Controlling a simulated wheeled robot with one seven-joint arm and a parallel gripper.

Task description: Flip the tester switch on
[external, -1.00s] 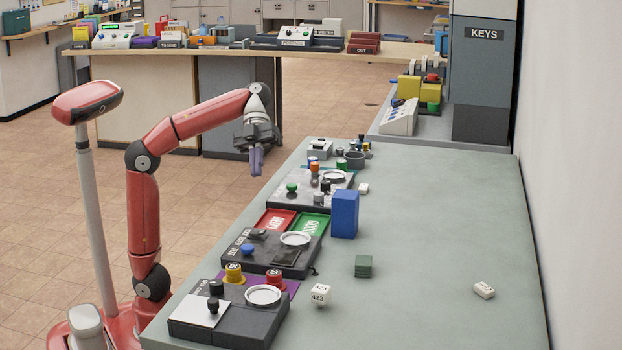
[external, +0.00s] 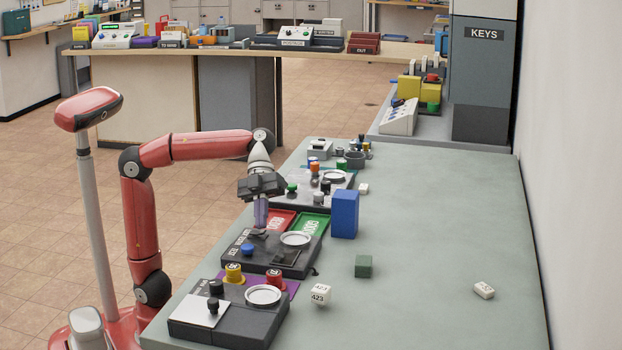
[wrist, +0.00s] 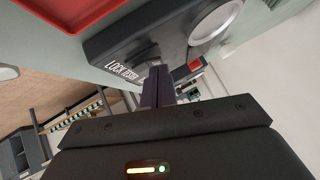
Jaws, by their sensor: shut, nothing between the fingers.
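The lock tester (external: 233,262) is a dark box on the near left part of the table, with a blue knob, a pale ring and a dark panel on top. Its label reads LOCK TESTER in the wrist view (wrist: 112,42). My gripper (external: 260,228) points down with its purple-grey fingers shut and empty at the tester's far left part. In the wrist view the fingertips (wrist: 159,72) are at the tester beside the label. The small black switch is mostly hidden by the fingers; I cannot tell its position or whether they touch it.
Red and green trays (external: 314,224) lie just behind the tester. A blue box (external: 344,214) stands to the right. Another dark device (external: 250,322) with yellow and red knobs is in front.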

